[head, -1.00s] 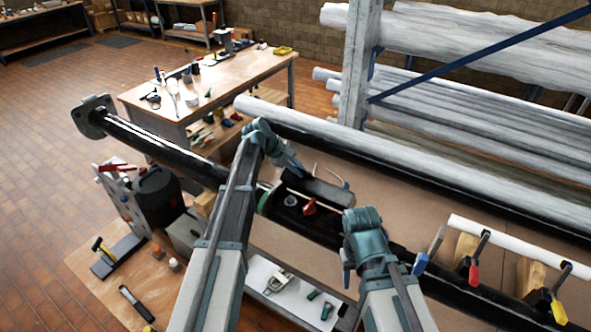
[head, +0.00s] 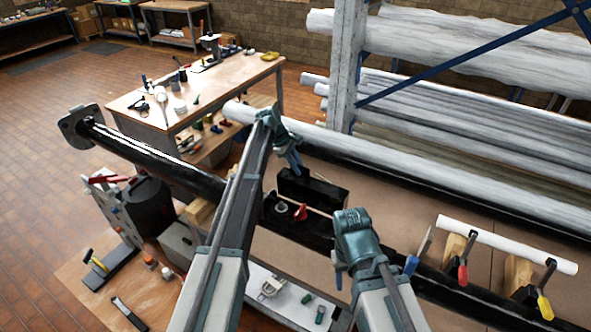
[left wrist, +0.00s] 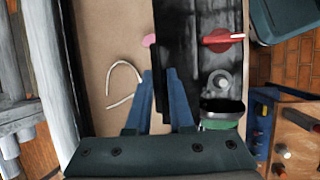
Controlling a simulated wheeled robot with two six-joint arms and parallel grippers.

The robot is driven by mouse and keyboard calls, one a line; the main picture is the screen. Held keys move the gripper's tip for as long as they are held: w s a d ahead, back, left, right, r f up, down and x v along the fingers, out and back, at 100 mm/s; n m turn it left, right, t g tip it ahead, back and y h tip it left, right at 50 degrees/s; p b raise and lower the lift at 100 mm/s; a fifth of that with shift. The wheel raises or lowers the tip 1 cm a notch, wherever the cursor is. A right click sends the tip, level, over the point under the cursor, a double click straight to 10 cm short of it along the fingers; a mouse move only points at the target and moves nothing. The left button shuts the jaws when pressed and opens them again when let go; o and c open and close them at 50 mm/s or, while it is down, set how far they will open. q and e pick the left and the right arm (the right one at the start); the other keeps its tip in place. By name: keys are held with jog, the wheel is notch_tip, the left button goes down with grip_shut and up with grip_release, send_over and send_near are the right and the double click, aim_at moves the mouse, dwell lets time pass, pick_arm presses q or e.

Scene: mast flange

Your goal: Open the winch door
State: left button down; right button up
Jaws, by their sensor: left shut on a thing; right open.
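The black mast tube (head: 150,158) lies slantwise across the head view. The winch door (head: 318,190), a dark panel, stands raised along the far side of an opening in the mast. My left gripper (head: 294,160) is shut on the door's edge; its blue fingers (left wrist: 158,105) close around the dark panel (left wrist: 176,45) in the left wrist view. A red handle (head: 300,213) and a grey round winch part (left wrist: 218,82) show beside the door. My right gripper (head: 341,272) is open and empty, near side of the mast; its fingers are partly hidden.
Long wrapped white tubes (head: 420,165) lie behind the mast. Clamps with red (head: 462,272) and yellow (head: 544,305) handles hold a white rod at the right. A tray (head: 260,275) with small parts lies in front. A wooden workbench (head: 190,98) stands behind.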

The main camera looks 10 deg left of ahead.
pick_arm(q)
jog(key=shift+w+d+f, duration=0.15)
jog(key=shift+w+d, duration=0.1)
jog(key=shift+w, duration=0.55)
jog(key=c, duration=0.9)
grip_release()
jog(key=w+p+v, duration=0.1)
jog(key=p+v, duration=1.1)
jog(key=v, duration=0.1)
jog(key=shift+s+r, duration=0.35)
jog(key=shift+s, duration=0.15)
jog(key=shift+a, duration=0.1)
